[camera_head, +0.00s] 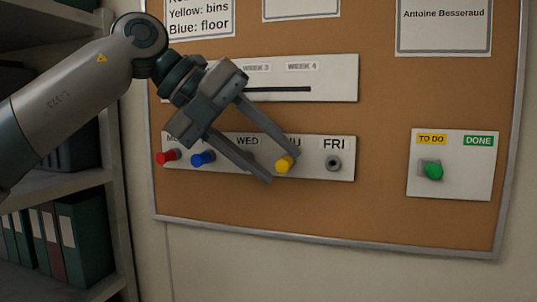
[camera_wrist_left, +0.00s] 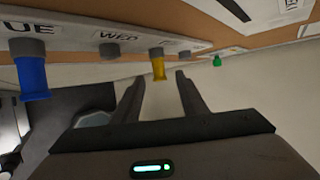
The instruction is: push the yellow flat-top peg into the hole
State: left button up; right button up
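The yellow peg (camera_head: 284,164) sticks out of the day board (camera_head: 307,170) at the THU place, left of the FRI hole. In the left wrist view the yellow peg (camera_wrist_left: 158,66) stands in line with the gap between my fingertips. My left gripper (camera_head: 279,168) is open, its two fingers spread apart near the peg; neither clearly touches it. The FRI hole (camera_head: 333,163) is a grey socket with no peg. The WED socket (camera_wrist_left: 110,50) looks empty in the left wrist view; a finger partly hides it in the head view. My right gripper is not in view.
A red peg (camera_head: 167,157) and a blue peg (camera_head: 203,158) sit at the board's left. A TO DO/DONE board (camera_head: 452,190) with a green knob (camera_head: 433,171) hangs at right. Shelves with binders (camera_head: 84,235) stand left. Room in front of the right side is clear.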

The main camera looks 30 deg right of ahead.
pick_arm(q)
jog(key=shift+a, duration=0.1)
jog(key=shift+w+a+r+b, duration=0.2)
jog(key=shift+a+r+b, duration=0.1)
jog(key=shift+a+r, duration=0.1)
jog(key=b+v, duration=0.2)
jog(key=v, duration=1.4)
jog(key=shift+a, duration=0.15)
